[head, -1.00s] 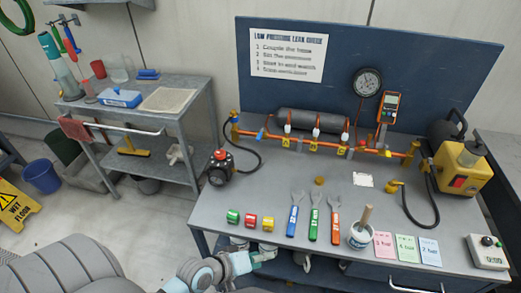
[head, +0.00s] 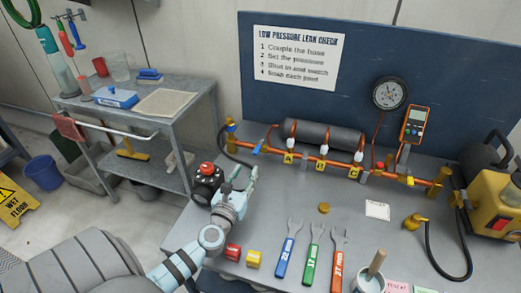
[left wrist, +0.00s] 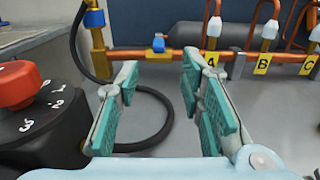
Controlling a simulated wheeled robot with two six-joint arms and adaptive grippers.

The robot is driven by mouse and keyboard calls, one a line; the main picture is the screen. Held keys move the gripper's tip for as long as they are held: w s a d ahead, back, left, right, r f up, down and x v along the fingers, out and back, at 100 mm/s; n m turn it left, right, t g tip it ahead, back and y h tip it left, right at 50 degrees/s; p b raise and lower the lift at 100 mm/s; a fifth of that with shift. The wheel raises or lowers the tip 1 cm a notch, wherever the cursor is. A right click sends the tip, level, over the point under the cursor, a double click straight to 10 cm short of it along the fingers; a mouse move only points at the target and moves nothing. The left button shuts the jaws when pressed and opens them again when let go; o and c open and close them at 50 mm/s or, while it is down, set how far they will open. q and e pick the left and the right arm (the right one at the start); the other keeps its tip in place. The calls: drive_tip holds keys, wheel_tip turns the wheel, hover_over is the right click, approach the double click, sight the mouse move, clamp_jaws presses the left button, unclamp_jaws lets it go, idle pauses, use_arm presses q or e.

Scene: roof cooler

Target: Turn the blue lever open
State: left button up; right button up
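The blue lever (head: 257,148) sits near the left end of the copper pipe (head: 300,155) on the workbench, sticking out from the pipe towards the front left. In the left wrist view the blue lever (left wrist: 158,45) shows beyond the fingers, near the middle. My left gripper (head: 242,173) is open and empty, its fingertips in front of the lever and apart from it. In the left wrist view the gripper's teal-padded fingers (left wrist: 160,90) stand wide apart with the gap facing the lever. My right gripper is not in view.
A black regulator with a red knob (left wrist: 20,85) stands close on the left of my left gripper. White valves (head: 324,147) line the pipe to the right. Wrenches (head: 313,252) and coloured fittings (head: 233,252) lie at the front.

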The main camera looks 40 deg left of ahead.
sight(254, 154)
use_arm(q)
drive_tip(key=x, duration=0.3)
drive_tip(key=shift+w+a+r, duration=0.15)
drive_tip(key=shift+w+a, duration=0.15)
drive_tip(key=shift+a, duration=0.05)
drive_tip(key=x, duration=0.2)
drive_tip(key=b+x, duration=0.1)
drive_tip(key=x, duration=0.2)
drive_tip(key=b+x, duration=0.1)
drive_tip(key=x, duration=0.1)
drive_tip(key=shift+w+f, duration=0.2)
drive_tip(key=shift+f, duration=0.1)
drive_tip(key=shift+w+a+r, duration=0.1)
drive_tip(key=shift+w, duration=0.15)
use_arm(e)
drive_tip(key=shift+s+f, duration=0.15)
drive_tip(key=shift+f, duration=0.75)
use_arm(q)
clamp_jaws()
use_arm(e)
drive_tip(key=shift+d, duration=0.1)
